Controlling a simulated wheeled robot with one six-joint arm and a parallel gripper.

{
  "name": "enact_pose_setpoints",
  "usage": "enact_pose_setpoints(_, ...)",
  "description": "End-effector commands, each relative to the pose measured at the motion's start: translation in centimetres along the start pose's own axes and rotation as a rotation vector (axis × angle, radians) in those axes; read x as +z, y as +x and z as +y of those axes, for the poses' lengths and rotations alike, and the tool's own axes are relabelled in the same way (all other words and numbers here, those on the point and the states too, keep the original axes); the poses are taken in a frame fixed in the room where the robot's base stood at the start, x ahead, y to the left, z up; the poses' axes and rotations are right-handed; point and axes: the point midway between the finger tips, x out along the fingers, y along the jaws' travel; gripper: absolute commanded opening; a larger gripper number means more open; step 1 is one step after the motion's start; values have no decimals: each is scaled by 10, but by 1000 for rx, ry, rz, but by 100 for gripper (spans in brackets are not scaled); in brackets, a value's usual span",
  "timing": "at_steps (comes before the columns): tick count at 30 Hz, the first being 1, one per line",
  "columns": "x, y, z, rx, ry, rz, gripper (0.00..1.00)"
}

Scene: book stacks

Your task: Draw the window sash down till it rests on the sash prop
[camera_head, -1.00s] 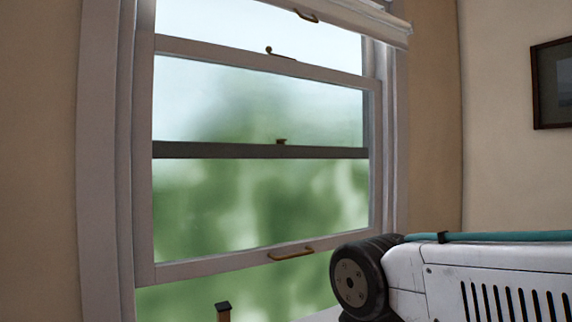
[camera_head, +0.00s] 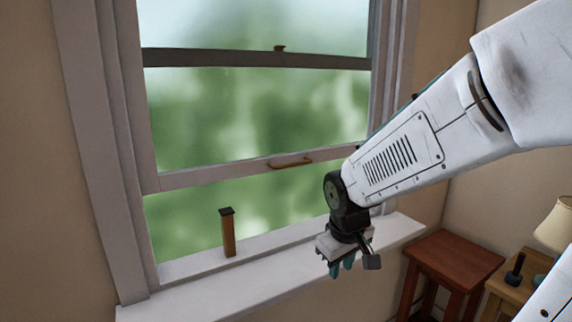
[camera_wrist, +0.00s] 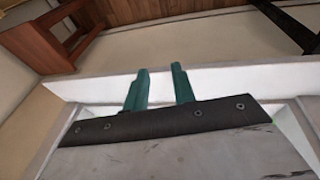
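The window sash (camera_head: 225,176) is raised, its bottom rail above the sill with an open gap below. A brass handle (camera_head: 290,162) is on that rail. The sash prop (camera_head: 229,238), a short wooden post with a dark cap, stands upright on the sill at the left; its top is below the rail, apart from it. My gripper (camera_head: 341,267) is right of the prop and below the handle, pointing down near the sill's front edge, touching neither. In the wrist view its teal fingers (camera_wrist: 160,88) are apart with nothing between them.
The white sill (camera_head: 200,295) runs under the window. A reddish wooden stool (camera_head: 455,255) stands at the right, with a small table (camera_head: 505,290) and a lamp (camera_head: 555,225) beyond it. The space in front of the sash at the left is clear.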

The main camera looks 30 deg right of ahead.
Motion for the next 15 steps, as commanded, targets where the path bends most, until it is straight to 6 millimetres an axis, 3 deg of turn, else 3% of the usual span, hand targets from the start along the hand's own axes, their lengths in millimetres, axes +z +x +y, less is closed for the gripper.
enact_pose_setpoints(3, -45, 36, 36, 84, -142, 159, 26)
enact_pose_setpoints(7, -95, 58, 69, 202, -335, 361, 26)
enact_pose_setpoints(11, -140, 63, 89, 343, -534, 573, 26)
enact_pose_setpoints(15, -184, 46, 98, 541, -751, 810, 26)
